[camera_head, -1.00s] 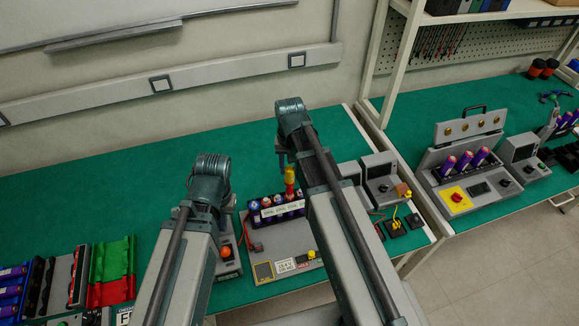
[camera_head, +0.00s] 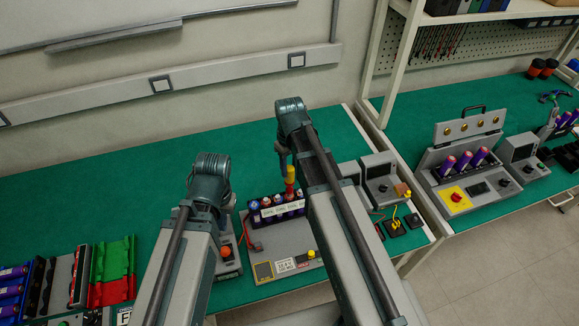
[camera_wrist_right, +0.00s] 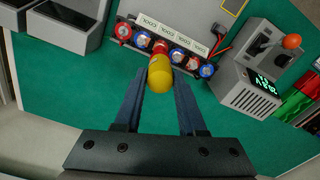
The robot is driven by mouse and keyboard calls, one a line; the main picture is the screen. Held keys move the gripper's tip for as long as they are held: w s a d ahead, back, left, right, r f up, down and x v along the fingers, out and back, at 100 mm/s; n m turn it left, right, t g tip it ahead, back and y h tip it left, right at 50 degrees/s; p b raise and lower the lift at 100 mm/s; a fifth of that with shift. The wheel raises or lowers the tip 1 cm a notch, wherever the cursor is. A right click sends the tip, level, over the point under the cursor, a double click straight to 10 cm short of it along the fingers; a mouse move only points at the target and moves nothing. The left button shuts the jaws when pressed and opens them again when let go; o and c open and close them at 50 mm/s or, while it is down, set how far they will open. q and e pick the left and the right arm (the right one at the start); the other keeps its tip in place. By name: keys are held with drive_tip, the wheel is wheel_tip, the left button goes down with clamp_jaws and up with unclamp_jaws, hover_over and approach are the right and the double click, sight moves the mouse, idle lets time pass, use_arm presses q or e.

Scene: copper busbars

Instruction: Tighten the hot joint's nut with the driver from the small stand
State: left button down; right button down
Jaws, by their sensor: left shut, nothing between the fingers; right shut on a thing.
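My right gripper (camera_wrist_right: 160,100) is shut on the driver, whose yellow and red handle (camera_wrist_right: 159,72) points toward the wrist camera. In the head view the driver (camera_head: 290,178) stands upright above the row of cells. The row (camera_wrist_right: 165,50) has round blue and red tops and a white strip of labels reading "COOL" beside it. The driver's front end meets the row near its middle; its tip and the nut under it are hidden, so contact cannot be told. My left gripper (camera_head: 193,183) is shut and empty, left of the row, with its fingers mostly hidden.
A grey meter (camera_wrist_right: 262,75) with a green display and orange knob stands beside the row. Red and green holders (camera_head: 112,272) lie at the left. A grey unit (camera_head: 381,180) and small black pads (camera_head: 395,229) are at the right. The green bench behind is clear.

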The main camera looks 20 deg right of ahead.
drive_tip(key=n, duration=0.9)
drive_tip(key=shift+n, duration=0.4)
drive_tip(key=n, duration=1)
drive_tip(key=shift+w, duration=0.1)
drive_tip(key=shift+f, duration=0.1)
drive_tip(key=shift+f+b, duration=0.8)
drive_tip(key=shift+b, duration=0.05)
drive_tip(key=shift+f, duration=0.2)
